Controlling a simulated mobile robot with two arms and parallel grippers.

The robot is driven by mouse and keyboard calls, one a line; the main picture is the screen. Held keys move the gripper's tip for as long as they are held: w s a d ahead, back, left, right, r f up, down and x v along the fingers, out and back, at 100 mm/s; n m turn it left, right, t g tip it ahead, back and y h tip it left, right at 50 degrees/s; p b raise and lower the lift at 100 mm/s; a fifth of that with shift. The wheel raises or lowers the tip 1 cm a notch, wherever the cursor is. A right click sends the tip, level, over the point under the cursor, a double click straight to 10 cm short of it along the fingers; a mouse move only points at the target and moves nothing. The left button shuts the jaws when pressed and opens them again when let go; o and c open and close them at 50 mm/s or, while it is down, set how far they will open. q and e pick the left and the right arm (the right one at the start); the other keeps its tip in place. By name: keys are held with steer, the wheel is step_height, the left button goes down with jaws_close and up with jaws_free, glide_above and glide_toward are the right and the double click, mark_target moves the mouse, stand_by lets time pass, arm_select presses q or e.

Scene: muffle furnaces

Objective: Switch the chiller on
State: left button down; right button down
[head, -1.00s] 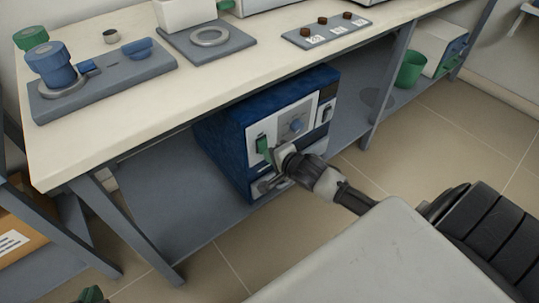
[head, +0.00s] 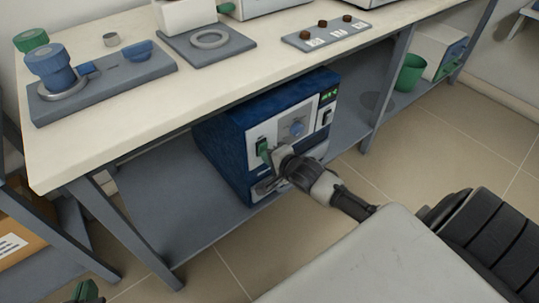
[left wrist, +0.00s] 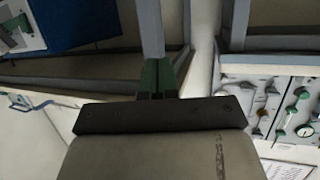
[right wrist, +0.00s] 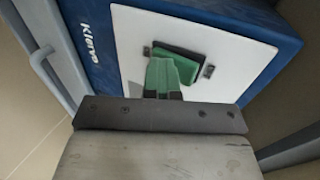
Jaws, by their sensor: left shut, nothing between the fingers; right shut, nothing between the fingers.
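The chiller (head: 222,150) is a blue box with a white front panel, on the shelf under the bench. Its small display (head: 328,96) shows lit green characters. A green rocker switch (head: 262,149) sits at the left of the panel; it also shows in the right wrist view (right wrist: 190,55). My right gripper (right wrist: 163,72) is shut and empty, its green fingertips right in front of the switch and partly covering it. I cannot tell whether they touch it. My left gripper (left wrist: 157,77) is shut and empty; it also shows low at the left edge of the head view (head: 87,292), far from the chiller.
The bench top (head: 120,140) overhangs the chiller. A bench leg (head: 385,90) stands to its right and a pale handle (right wrist: 52,78) shows beside its panel. A green cup (head: 410,72) stands further right. The floor in front is clear.

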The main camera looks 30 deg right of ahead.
steer(key=shift+w+r+p, duration=0.1)
steer(key=shift+r+p, duration=0.8)
steer(key=shift+r, duration=0.05)
arm_select(q)
steer(key=s+a+f+g+y, duration=0.1)
steer(key=s+a+f+g, duration=0.1)
steer(key=s+f+g, duration=0.3)
steer(key=shift+s+a+g+y, duration=0.25)
steer(key=shift+s+g+y, duration=0.05)
steer(key=shift+s+g, duration=0.1)
steer(key=shift+s+p, duration=0.1)
steer(key=shift+p, duration=0.2)
